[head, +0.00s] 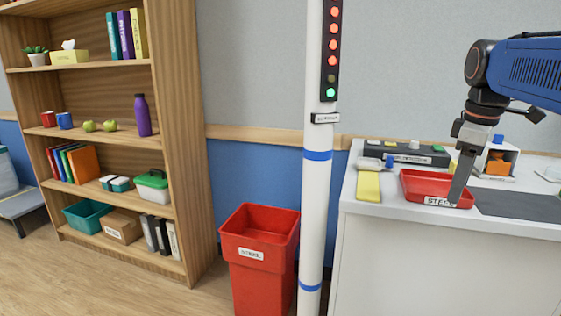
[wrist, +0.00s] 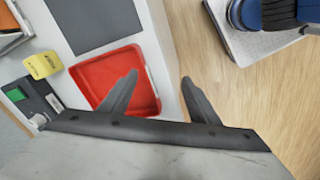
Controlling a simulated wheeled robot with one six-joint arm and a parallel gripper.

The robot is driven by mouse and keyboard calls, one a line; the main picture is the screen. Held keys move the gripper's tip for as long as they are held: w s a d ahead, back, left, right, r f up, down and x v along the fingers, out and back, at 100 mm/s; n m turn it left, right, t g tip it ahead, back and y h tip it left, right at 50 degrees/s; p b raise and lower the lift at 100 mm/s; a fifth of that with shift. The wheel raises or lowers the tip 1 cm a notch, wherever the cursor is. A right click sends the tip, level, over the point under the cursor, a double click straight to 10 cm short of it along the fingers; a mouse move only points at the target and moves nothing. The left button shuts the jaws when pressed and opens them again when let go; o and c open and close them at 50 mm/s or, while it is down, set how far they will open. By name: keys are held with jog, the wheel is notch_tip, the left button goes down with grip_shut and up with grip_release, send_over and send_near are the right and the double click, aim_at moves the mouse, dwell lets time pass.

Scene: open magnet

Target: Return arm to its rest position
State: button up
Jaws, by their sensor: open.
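My gripper (wrist: 160,82) points down above the front edge of the white counter (head: 365,220). Its two fingers are apart with nothing between them. In the head view the gripper (head: 460,185) stands in front of a red tray (head: 410,181) labelled "STEEL" and hides part of it. In the wrist view the red tray (wrist: 95,72) lies beneath the left finger and looks empty where it shows. The blue arm link above the gripper is mine.
A white pole (head: 317,190) and a red bin (head: 258,262) stand left. A wooden shelf (head: 184,130) is farther left.

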jog(key=s+a+f+m+t, duration=0.1)
jog(key=s+a+f+m, duration=0.3)
jog(key=s+f, duration=0.4)
jog(key=s+a+f+m+t, duration=0.2)
jog(key=s+a+f+m, duration=0.3)
jog(key=f, duration=0.9)
jog(key=s+a, duration=0.2)
jog(key=s, duration=0.2)
jog(key=shift+s+f, duration=0.3)
